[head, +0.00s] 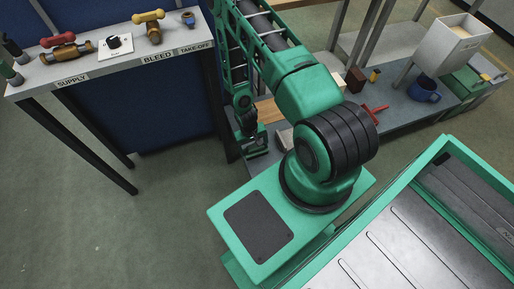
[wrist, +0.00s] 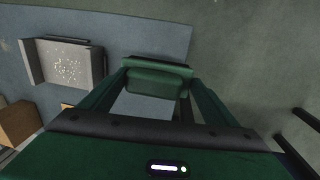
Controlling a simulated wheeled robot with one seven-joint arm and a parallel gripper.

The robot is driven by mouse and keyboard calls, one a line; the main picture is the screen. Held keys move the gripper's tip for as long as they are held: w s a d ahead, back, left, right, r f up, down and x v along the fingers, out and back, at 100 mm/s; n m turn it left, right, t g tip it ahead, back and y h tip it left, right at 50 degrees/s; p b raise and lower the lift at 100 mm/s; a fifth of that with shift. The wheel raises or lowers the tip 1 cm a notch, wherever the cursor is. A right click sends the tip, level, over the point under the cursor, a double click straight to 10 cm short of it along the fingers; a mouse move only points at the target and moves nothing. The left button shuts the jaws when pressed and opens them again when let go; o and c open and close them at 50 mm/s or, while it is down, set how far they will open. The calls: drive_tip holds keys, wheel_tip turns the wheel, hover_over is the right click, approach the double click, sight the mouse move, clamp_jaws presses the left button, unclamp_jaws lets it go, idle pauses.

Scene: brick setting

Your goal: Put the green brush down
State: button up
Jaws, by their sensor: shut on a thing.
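My gripper (wrist: 157,95) is shut on a dark green block-like thing, which I take to be the green brush (wrist: 157,78). The brush sits between the fingertips in the wrist view, over the blue-grey bench top. I cannot tell whether the brush touches the bench top. Its underside is hidden.
Floor shows past the bench edge. A blue mug (head: 424,91) and red item (head: 374,112) stand farther right. The valve shelf (head: 110,62) is left.

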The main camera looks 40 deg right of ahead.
drive_tip(key=shift+w+d+f, duration=0.35)
drive_tip(key=shift+d+f, duration=0.35)
drive_tip(key=shift+f, duration=0.45)
drive_tip(key=shift+w+d+f, duration=0.4)
drive_tip(key=shift+d+f, duration=0.3)
drive_tip(key=shift+f, duration=0.4)
drive_tip(key=shift+w+d+f, duration=0.35)
drive_tip(key=shift+d+f, duration=0.35)
drive_tip(key=shift+f, duration=0.45)
drive_tip(key=o, duration=1.4)
